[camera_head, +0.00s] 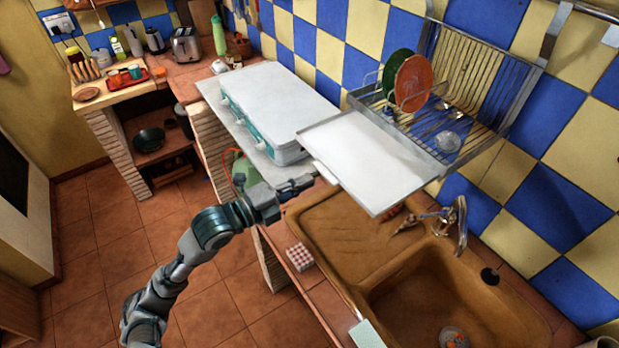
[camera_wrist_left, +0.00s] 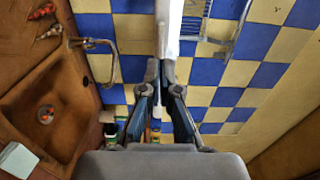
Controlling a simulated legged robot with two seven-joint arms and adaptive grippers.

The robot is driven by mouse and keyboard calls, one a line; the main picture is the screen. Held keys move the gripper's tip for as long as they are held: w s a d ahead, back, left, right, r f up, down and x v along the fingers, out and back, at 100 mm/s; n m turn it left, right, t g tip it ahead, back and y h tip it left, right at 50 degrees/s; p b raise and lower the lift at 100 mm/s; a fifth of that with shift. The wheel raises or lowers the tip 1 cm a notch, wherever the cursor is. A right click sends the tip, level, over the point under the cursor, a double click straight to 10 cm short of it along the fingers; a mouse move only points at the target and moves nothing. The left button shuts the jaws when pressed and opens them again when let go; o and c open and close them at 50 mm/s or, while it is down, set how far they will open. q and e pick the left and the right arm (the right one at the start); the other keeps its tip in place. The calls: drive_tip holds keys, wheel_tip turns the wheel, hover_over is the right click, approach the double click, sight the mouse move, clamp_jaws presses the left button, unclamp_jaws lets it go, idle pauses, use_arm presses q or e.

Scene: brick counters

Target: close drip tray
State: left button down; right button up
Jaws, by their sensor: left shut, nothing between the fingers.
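The drip tray (camera_head: 365,160) is a flat white panel that sticks out from under the wire dish rack (camera_head: 460,90), above the sink's drainboard. In the left wrist view the drip tray (camera_wrist_left: 168,28) shows edge-on as a white strip just beyond my fingertips. My left gripper (camera_head: 308,183) is at the tray's front left edge, shut with nothing held. The left wrist view shows my left gripper (camera_wrist_left: 160,68) with its fingertips close together. I cannot tell whether the fingertips touch the tray. My right gripper is not in view.
The brown sink (camera_head: 430,300) and tap (camera_head: 458,222) lie below and right of the tray. A white stove (camera_head: 275,105) stands left of it. Plates (camera_head: 411,83) stand in the rack. A checkered box (camera_head: 299,257) sits on the counter edge. Open floor lies at left.

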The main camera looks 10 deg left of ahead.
sight(375, 148)
use_arm(q)
drive_tip(key=shift+x, duration=0.85)
drive_tip(key=shift+w+d, duration=0.1)
drive_tip(key=shift+d, duration=0.55)
drive_tip(key=shift+w+d+p, duration=0.1)
drive_tip(key=shift+w+p, duration=0.2)
drive_tip(key=p+x, duration=0.2)
drive_tip(key=x, duration=1.5)
drive_tip(key=shift+d, duration=0.15)
drive_tip(key=shift+w+d, duration=0.35)
drive_tip(key=shift+w, duration=0.1)
drive_tip(key=shift+a, duration=0.1)
drive_tip(key=shift+w+a, duration=0.1)
drive_tip(key=shift+a, duration=0.05)
